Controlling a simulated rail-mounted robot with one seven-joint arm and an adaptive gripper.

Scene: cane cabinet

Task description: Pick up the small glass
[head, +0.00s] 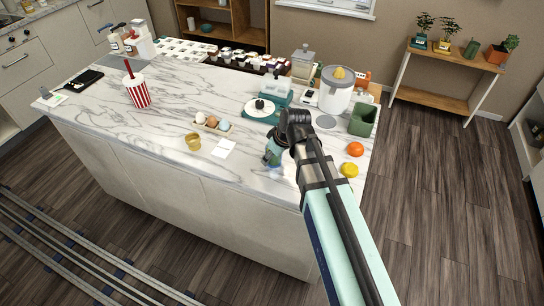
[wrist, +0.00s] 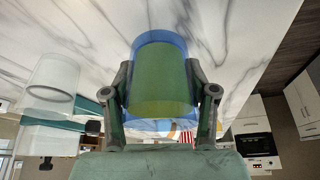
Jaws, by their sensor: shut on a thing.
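My gripper (wrist: 160,88) is shut on a small see-through glass (wrist: 160,50) with a blue-tinted rim and a green-looking inside. One finger presses on each side of it in the wrist view. In the head view my gripper (head: 273,155) is low over the front right part of the marble counter, and my arm hides most of what it holds. I cannot tell whether the glass touches the counter. A second, clear glass-like vessel (wrist: 52,85) shows at the left of the wrist view, apart from the fingers.
On the marble counter (head: 185,85), a gold cup (head: 193,141), an egg holder (head: 212,125) and a white card (head: 223,148) lie left of my gripper. A teal scale (head: 262,109) and a juicer (head: 335,90) stand behind. An orange (head: 355,149) and a lemon (head: 349,170) lie right.

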